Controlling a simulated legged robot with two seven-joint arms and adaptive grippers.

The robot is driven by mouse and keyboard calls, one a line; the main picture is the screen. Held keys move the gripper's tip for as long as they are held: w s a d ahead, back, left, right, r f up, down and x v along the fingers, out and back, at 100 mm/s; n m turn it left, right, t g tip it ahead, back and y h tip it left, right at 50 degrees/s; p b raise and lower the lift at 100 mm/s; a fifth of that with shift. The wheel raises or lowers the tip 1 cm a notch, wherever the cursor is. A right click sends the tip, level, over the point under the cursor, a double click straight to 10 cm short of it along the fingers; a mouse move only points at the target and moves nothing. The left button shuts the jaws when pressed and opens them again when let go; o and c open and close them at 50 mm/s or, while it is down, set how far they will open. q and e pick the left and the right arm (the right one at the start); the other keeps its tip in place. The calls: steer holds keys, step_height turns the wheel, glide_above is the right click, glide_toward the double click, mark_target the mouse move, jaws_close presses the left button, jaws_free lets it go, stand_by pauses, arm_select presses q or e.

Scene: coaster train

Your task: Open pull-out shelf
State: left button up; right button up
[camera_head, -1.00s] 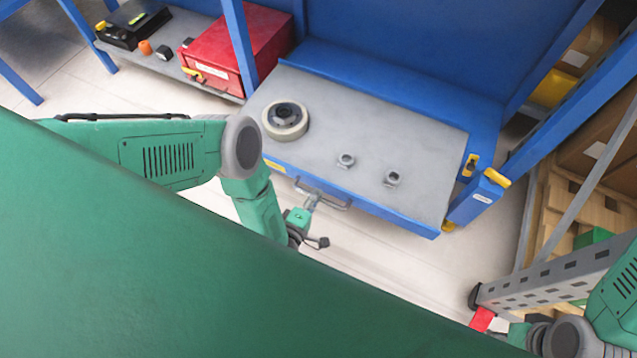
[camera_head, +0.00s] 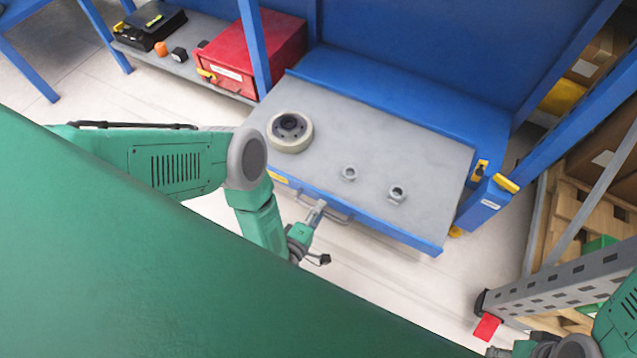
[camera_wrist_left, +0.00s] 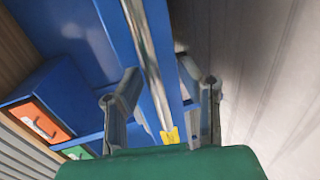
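The pull-out shelf (camera_head: 400,150) has a grey top and a blue front edge in the head view. A grey bar handle (camera_head: 343,218) is fixed on its front. My left gripper (camera_head: 317,212) is at this handle.
A pale disc-shaped part (camera_head: 289,132) and two nuts (camera_head: 349,173) (camera_head: 397,193) lie on the shelf. A blue post (camera_head: 480,205) stands at its right. A grey perforated beam (camera_head: 560,285) is near my right arm. The floor before the shelf is clear.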

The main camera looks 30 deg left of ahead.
arm_select(q)
steer(key=shift+w+r, duration=0.15)
steer(key=shift+a+r, duration=0.1)
steer(key=shift+r, duration=0.55)
steer(key=o, duration=1)
steer(key=r, duration=0.5)
steer(key=shift+w+r, duration=0.2)
steer(key=shift+r, duration=0.15)
step_height(320, 180, up, 2)
steer(key=shift+r, duration=0.15)
steer(key=c, duration=0.8)
steer(key=shift+s+r, duration=0.15)
steer(key=shift+r, duration=0.1)
steer(key=shift+c, duration=1)
